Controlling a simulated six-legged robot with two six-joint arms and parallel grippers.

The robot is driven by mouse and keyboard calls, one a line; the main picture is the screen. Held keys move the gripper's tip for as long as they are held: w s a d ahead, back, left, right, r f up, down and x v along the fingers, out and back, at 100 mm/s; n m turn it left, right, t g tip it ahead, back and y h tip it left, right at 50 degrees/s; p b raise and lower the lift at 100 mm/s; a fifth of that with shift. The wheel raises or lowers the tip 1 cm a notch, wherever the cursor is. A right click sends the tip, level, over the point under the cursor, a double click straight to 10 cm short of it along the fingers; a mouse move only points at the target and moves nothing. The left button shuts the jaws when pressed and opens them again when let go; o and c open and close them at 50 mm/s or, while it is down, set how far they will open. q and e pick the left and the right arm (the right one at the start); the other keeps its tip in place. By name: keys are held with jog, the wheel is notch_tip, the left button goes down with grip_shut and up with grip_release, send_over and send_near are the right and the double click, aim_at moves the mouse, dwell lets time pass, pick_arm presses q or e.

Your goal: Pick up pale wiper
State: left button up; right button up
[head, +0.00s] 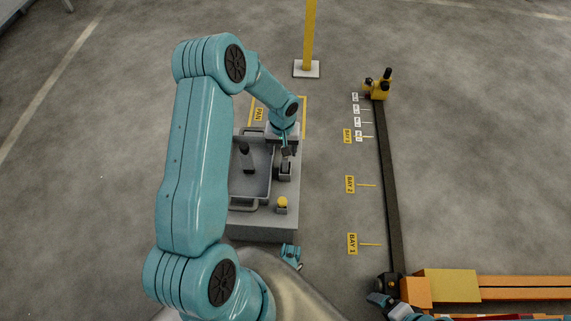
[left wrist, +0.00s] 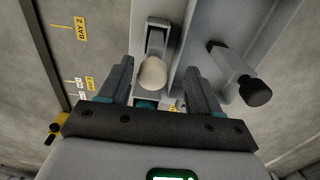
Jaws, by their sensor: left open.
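The pale wiper (left wrist: 152,73) shows in the left wrist view as a rounded pale end in front of a grey holder (left wrist: 156,38). It lies between the two fingers of my left gripper (left wrist: 160,82), with gaps on both sides. The fingers are open and hold nothing. In the head view my left gripper (head: 287,151) points down just beyond the grey holder (head: 285,170) on the right part of a grey stand (head: 262,228). I cannot make out the wiper itself there.
A grey tray (head: 236,204) with a dark-topped post (head: 245,152) takes the stand's left side; the post's dark end (left wrist: 256,92) shows in the wrist view. A yellow knob (head: 282,202) is nearer me. A dark rail (head: 388,190) and yellow pole (head: 309,35) stand apart.

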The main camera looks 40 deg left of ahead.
pick_arm(q)
jog(key=f, duration=0.1)
jog(key=f+b, duration=0.1)
jog(key=f, duration=0.1)
jog(key=f+b, duration=0.1)
jog(key=f, duration=0.1)
jog(key=shift+w+d, duration=0.15)
jog(key=shift+w, duration=0.2)
jog(key=shift+r, duration=0.1)
jog(key=c, duration=1.2)
jog(key=shift+o, duration=0.2)
